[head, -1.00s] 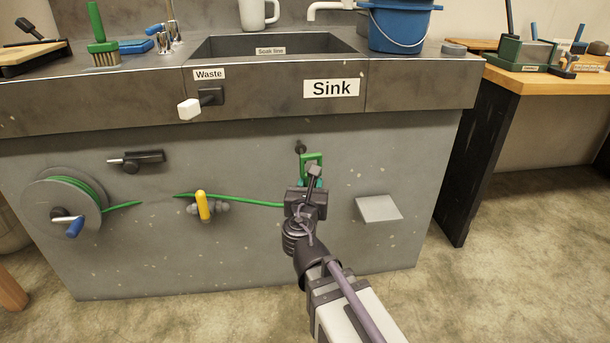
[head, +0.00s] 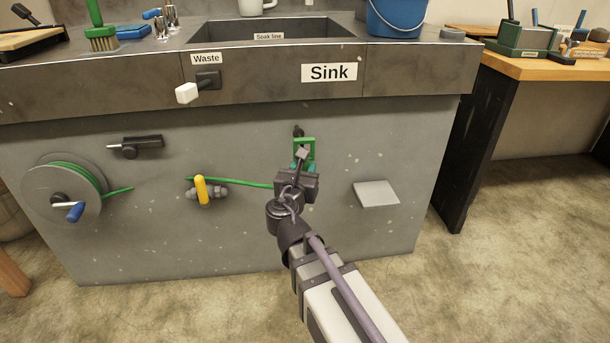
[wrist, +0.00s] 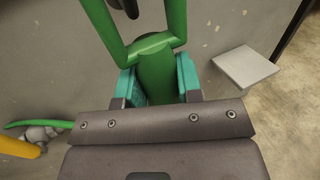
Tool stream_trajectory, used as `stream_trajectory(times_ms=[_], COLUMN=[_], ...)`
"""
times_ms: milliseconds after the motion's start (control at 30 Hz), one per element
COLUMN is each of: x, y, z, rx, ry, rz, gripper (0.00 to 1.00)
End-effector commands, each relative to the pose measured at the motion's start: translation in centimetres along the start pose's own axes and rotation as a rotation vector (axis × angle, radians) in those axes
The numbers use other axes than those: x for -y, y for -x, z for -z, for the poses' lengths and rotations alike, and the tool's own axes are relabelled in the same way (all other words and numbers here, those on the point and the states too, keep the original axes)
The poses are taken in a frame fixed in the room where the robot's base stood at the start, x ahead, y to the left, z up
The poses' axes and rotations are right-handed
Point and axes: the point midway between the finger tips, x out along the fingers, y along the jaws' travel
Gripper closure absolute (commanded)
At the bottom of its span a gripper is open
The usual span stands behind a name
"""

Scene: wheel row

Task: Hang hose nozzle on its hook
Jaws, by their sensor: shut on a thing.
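The green hose nozzle (head: 311,147), with an open loop at its top, is upright against the sink's grey front panel. My gripper (head: 303,168) is shut on it below the loop; in the wrist view its teal fingers (wrist: 157,80) stand on both sides of the green body (wrist: 155,68). The dark hook (head: 298,131) is at the loop's top left in the head view. In the wrist view a dark piece of it (wrist: 125,6) shows between the loop's arms. I cannot tell whether the loop is around the hook or in front. The green hose (head: 240,183) runs left from the nozzle.
A yellow-handled valve (head: 201,190) and the hose reel (head: 62,190) with a blue crank are to the left. A grey plate (head: 375,193) juts out at the right. A white-ended waste lever (head: 187,93) sticks out above. The floor on the right is clear.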

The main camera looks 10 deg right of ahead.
Motion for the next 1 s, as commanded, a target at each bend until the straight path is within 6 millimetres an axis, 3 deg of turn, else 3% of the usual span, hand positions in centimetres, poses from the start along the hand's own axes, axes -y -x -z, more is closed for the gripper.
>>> stream_trajectory(times_ms=[1000], x=[-2.8], y=[-6.8], z=[1.6], rx=[0.0], ry=[0.0], rz=[0.0], gripper=[0.91])
